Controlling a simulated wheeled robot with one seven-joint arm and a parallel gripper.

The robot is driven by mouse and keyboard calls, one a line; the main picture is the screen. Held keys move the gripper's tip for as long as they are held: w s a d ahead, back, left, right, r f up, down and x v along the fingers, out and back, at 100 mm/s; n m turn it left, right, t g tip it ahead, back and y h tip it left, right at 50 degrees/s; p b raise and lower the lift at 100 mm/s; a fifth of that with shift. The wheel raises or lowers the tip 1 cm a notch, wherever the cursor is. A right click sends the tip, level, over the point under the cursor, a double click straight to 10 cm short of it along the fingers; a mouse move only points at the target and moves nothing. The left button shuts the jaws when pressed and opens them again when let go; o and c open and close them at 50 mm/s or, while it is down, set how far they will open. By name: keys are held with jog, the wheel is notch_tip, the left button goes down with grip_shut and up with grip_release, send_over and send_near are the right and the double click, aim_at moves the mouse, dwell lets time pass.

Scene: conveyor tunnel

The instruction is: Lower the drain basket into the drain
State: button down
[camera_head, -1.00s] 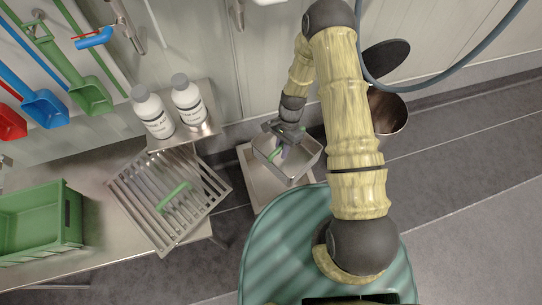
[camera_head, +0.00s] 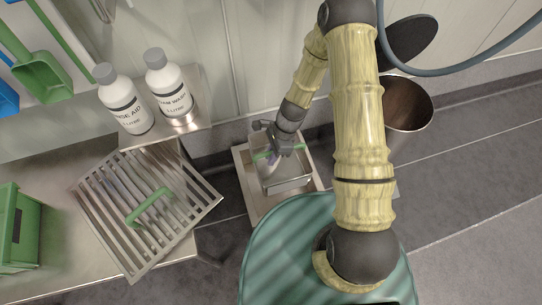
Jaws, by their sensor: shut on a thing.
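The drain basket (camera_head: 290,183) is a small square metal basket with a green handle (camera_head: 263,155). My gripper (camera_head: 272,148) is shut on it, at the handle; the exact contact is partly hidden by the gripper body. The drain (camera_head: 246,192) is a square metal frame in the floor, below and around the basket in the picture. The basket sits within the frame's outline. I cannot tell how deep it is or whether it touches the drain.
A slatted metal grate (camera_head: 110,235) with a green handle lies on the steel table (camera_head: 75,272) at left. Two white bottles (camera_head: 170,92) stand on a small shelf. A green crate (camera_head: 22,235) is at far left. A metal bin (camera_head: 405,105) stands behind my arm at right.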

aim_at(268, 171)
notch_tip(268, 171, down, 6)
jog(key=b, duration=0.6)
jog(key=shift+r, duration=0.1)
jog(key=shift+s+p, duration=0.1)
jog(key=shift+p, duration=0.25)
dwell(0.6)
jog(key=shift+p, duration=0.75)
dwell(0.4)
jog(key=shift+f, duration=0.25)
notch_tip(268, 171, down, 14)
jog(key=b, duration=0.7)
jog(key=c, duration=1.3)
grip_release()
